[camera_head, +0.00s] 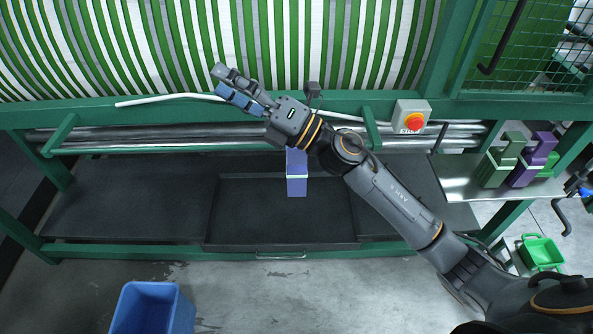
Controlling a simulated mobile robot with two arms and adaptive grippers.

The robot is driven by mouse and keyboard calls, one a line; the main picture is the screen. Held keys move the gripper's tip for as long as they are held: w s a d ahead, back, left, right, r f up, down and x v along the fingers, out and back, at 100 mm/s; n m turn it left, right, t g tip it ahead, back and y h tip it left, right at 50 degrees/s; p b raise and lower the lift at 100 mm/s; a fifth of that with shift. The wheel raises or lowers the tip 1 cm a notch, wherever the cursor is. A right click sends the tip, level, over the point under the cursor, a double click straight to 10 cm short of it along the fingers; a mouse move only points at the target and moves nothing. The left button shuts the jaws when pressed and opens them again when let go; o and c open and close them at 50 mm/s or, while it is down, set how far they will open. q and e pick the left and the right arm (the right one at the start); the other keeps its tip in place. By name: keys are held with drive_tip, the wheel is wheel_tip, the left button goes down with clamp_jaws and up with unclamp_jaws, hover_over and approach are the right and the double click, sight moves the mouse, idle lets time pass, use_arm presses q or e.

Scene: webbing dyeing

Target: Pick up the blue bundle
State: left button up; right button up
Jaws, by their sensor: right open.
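A blue-violet bundle (297,184) stands in the dark tray (240,218) below the rollers. Its upper part is hidden behind my right wrist. My right gripper (224,82) is open, up and to the left of the bundle in the picture, in front of the green frame and striped webbing. Its fingers point to the upper left, away from the bundle. I see nothing held between them. My left gripper is not in view.
Green and purple bundles (495,170) (530,165) stand on a metal shelf (455,182) at right. A red stop button (413,122) sits on the frame. A blue bin (150,308) and a green basket (541,252) stand on the floor. Metal rollers (190,138) cross above the tray.

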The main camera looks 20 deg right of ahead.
drive_tip(key=a+f+n+g, duration=0.2)
drive_tip(key=a+n+g, duration=0.1)
drive_tip(key=n+g, duration=0.65)
drive_tip(key=n+g+h+p, duration=0.25)
drive_tip(key=n+h, duration=0.45)
drive_tip(key=h, duration=0.8)
hover_over(296, 159)
drive_tip(key=w+d, duration=0.1)
drive_tip(key=d, duration=0.2)
drive_tip(key=shift+m+t, duration=0.25)
drive_tip(key=shift+t, duration=0.05)
drive_tip(key=f, duration=1.4)
drive_tip(key=shift+w+a, duration=0.15)
drive_tip(key=shift+w, duration=0.05)
drive_tip(key=p+x, duration=0.3)
drive_tip(key=x, duration=0.1)
drive_tip(key=shift+s+a+f, duration=0.1)
drive_tip(key=shift+a+f, duration=0.15)
drive_tip(key=shift+f, duration=0.05)
drive_tip(key=shift+a+f, duration=0.1)
drive_tip(key=shift+f, duration=0.3)
drive_tip(key=shift+c, duration=0.2)
clamp_jaws()
